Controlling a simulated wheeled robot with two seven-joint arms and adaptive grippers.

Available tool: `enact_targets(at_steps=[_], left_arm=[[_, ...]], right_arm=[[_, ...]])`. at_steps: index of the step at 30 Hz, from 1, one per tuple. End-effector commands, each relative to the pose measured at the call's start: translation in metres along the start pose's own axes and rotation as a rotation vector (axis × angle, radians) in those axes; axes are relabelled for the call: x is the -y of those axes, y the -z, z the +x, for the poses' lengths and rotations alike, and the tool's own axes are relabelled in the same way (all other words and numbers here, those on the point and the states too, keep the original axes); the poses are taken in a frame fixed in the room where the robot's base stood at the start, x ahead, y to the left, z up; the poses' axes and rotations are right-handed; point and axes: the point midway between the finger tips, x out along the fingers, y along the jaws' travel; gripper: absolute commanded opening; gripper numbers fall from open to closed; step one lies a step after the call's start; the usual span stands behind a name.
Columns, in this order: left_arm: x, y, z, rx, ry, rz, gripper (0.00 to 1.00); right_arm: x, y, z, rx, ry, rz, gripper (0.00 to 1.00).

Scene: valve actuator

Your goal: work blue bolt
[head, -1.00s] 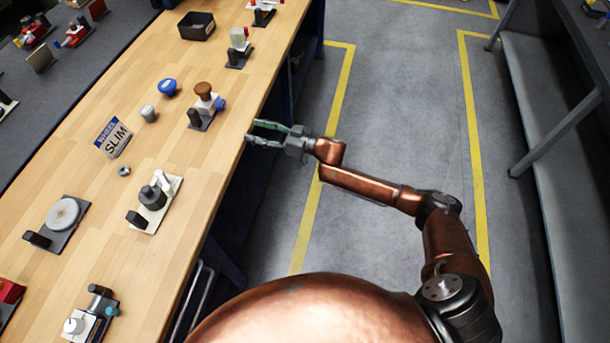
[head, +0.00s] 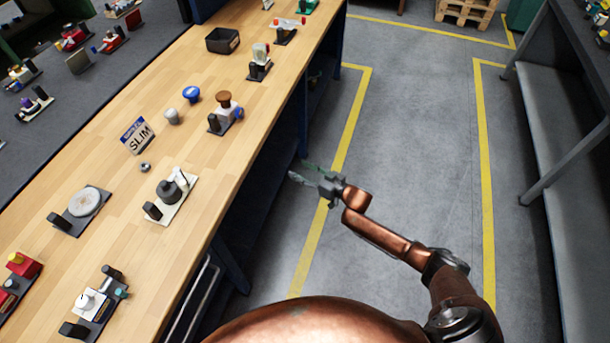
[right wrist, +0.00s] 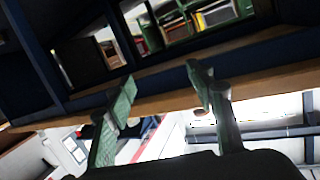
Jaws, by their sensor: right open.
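A small blue bolt-like part (head: 238,113) shows at the right side of a bench fixture with a brown round knob (head: 223,97). A separate blue round knob (head: 191,94) stands to its left on the workbench (head: 190,150). My right gripper (head: 300,171) is open and empty, off the bench's right edge and over the floor in the head view, apart from the blue part. In the right wrist view its two green fingers (right wrist: 160,76) are spread with nothing between them. The blue part cannot be made out there. My left gripper is not in view.
Another fixture with a dark grey knob (head: 168,190), a round disc fixture (head: 85,201), a SLIM sign (head: 138,136) and a black tray (head: 222,40) are on the bench. The floor (head: 420,120) right of the bench is clear. A grey bench (head: 555,130) stands far right.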

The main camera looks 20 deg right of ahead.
Motion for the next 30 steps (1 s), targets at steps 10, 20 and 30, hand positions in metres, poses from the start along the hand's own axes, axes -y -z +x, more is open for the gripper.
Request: enact_targets(at_steps=[10, 20, 30], left_arm=[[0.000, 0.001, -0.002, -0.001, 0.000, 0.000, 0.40], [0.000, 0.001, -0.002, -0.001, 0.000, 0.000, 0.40], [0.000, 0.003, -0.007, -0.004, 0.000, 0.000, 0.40]], right_arm=[[-0.011, -0.026, -0.007, 0.032, -0.042, 0.000, 0.49], [-0.011, -0.028, -0.007, 0.034, -0.043, 0.000, 0.47], [-0.051, -0.215, -0.090, 0.279, -0.260, 0.032, 0.39]])
